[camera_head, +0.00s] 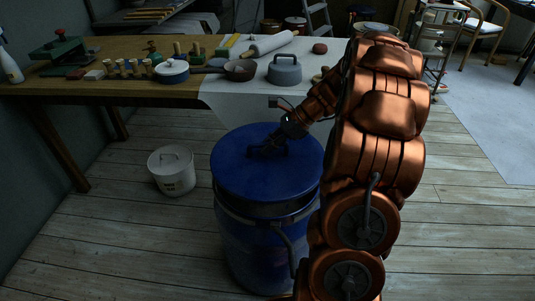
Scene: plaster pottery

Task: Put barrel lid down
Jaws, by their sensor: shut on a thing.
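A large blue barrel (252,246) stands upright on the wooden floor in front of the table. A round blue lid (235,178) is at the top of the barrel. A dark gap shows below the lid's rim at the front right; I cannot tell whether the lid touches the barrel. My gripper (268,152) is at the middle of the lid's top, shut on the lid. Its fingers are dark and hide what they grip. My copper arm comes in from the right and covers the barrel's right side.
A white bucket with a lid (172,171) stands on the floor left of the barrel. A wooden table (130,95) behind holds pots, a grey lidded pot (285,72), a rolling pin (272,42) and small tools. A white cloth (235,100) hangs over its front edge. Front-left floor is clear.

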